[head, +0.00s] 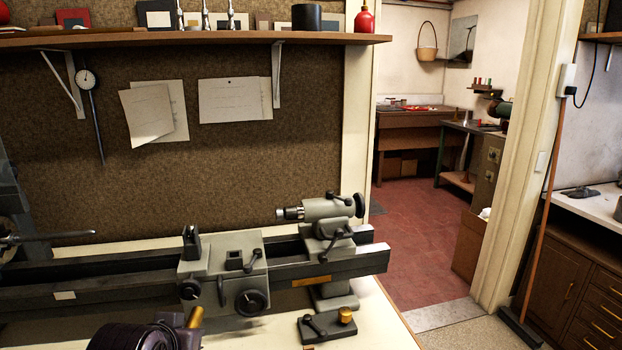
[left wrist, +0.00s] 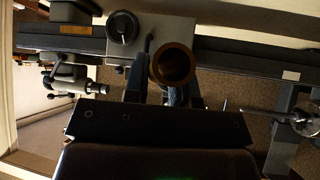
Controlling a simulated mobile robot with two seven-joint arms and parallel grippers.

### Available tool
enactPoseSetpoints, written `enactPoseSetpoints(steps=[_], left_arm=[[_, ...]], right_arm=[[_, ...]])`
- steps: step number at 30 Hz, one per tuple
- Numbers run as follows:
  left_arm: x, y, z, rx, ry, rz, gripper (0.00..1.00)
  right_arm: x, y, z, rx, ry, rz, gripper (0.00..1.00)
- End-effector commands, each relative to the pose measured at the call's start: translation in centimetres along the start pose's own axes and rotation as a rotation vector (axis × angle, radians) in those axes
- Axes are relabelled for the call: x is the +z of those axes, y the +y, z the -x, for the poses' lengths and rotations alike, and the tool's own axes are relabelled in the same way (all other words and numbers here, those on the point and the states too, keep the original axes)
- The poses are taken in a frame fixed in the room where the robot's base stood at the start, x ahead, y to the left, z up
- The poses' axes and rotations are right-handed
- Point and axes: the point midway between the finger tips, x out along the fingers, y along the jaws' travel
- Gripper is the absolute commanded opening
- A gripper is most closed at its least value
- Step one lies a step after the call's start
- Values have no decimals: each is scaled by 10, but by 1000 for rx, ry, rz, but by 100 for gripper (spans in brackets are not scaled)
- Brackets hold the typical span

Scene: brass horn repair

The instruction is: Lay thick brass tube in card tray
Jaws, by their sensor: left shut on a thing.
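The thick brass tube (head: 195,317) shows as a short brass end at the bottom left of the head view. In the left wrist view the tube (left wrist: 188,63) is seen end-on as a dark brown ring with an open bore. My left gripper (head: 186,334) is shut on it, with one finger on either side of it in the left wrist view (left wrist: 168,88). The tube is held in front of the lathe; its lower part is hidden by the gripper. The card tray is not visible in either view. My right gripper is not in view.
A grey lathe (head: 222,268) with handwheels and a tailstock (head: 325,215) runs across the bench (head: 385,322). A small block with a brass knob (head: 345,315) sits in front of it. A doorway at right opens onto a red floor (head: 425,250).

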Motion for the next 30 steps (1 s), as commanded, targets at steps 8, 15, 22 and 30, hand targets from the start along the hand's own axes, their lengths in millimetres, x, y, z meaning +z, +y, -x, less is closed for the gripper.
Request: enactPoseSetpoints(steps=[8,15,22,30], left_arm=[[46,0,-46,1,-59,0,0],[69,-1,-67,1,-92,0,0],[69,-1,-68,1,-93,-1,0],[51,13,-68,72,-86,-123,0]], right_arm=[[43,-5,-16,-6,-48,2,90],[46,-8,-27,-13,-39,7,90],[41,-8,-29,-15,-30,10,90],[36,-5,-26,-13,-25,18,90]])
